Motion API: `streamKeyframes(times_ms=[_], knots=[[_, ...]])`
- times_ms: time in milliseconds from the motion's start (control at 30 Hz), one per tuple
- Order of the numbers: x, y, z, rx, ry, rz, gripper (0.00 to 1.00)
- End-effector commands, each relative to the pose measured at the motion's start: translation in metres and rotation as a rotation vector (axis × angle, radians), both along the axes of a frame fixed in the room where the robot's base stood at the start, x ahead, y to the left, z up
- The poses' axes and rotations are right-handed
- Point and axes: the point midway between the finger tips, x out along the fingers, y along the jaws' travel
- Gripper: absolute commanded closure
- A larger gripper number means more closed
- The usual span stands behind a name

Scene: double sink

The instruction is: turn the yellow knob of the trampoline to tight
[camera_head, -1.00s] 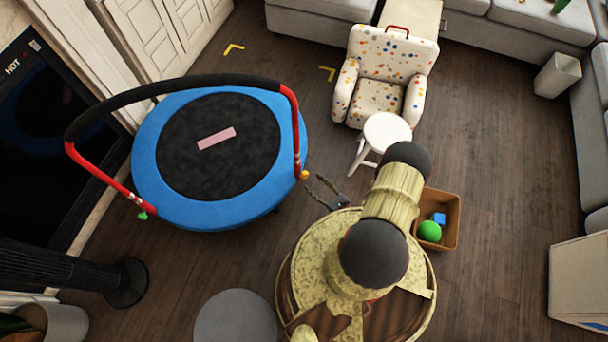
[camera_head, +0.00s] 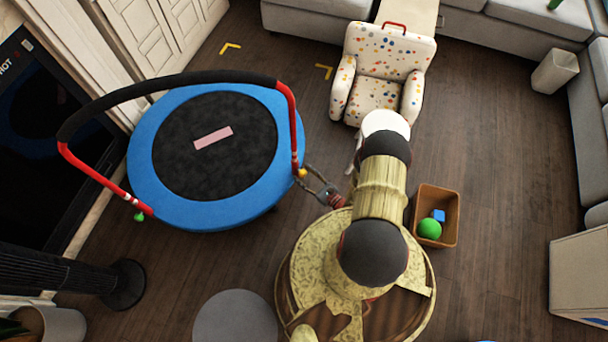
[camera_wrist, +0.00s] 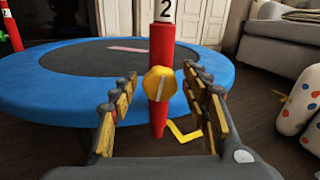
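The trampoline has a blue rim (camera_head: 143,170) and a black mat, with a red and black handlebar arching over it. The yellow knob (camera_head: 301,173) sits low on the handlebar's right red post (camera_head: 293,130). In the wrist view the yellow knob (camera_wrist: 159,84) faces me on the red post (camera_wrist: 161,45), with a pale line across its face tilted slightly from vertical. A label "2" shows above it. My gripper (camera_wrist: 160,92) is open, its fingers to the left and right of the knob in the picture. I see no contact with the knob. A green knob (camera_head: 139,217) is on the left post.
A brown box (camera_head: 450,205) with a green ball and a blue block is on the floor at right. A grey round pouf (camera_head: 235,318) lies in front.

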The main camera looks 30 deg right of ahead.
Motion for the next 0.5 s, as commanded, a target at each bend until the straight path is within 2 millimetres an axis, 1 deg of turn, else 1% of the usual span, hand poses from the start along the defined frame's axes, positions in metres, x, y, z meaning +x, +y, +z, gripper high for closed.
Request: streamKeyframes(times_ms=[67, 500], knots=[[0.0, -0.0001, 0.0, 0.0, 0.0, 0.0, 0.6], [-0.0001, 0.0, -0.0001, 0.0, 0.0, 0.0, 0.85]])
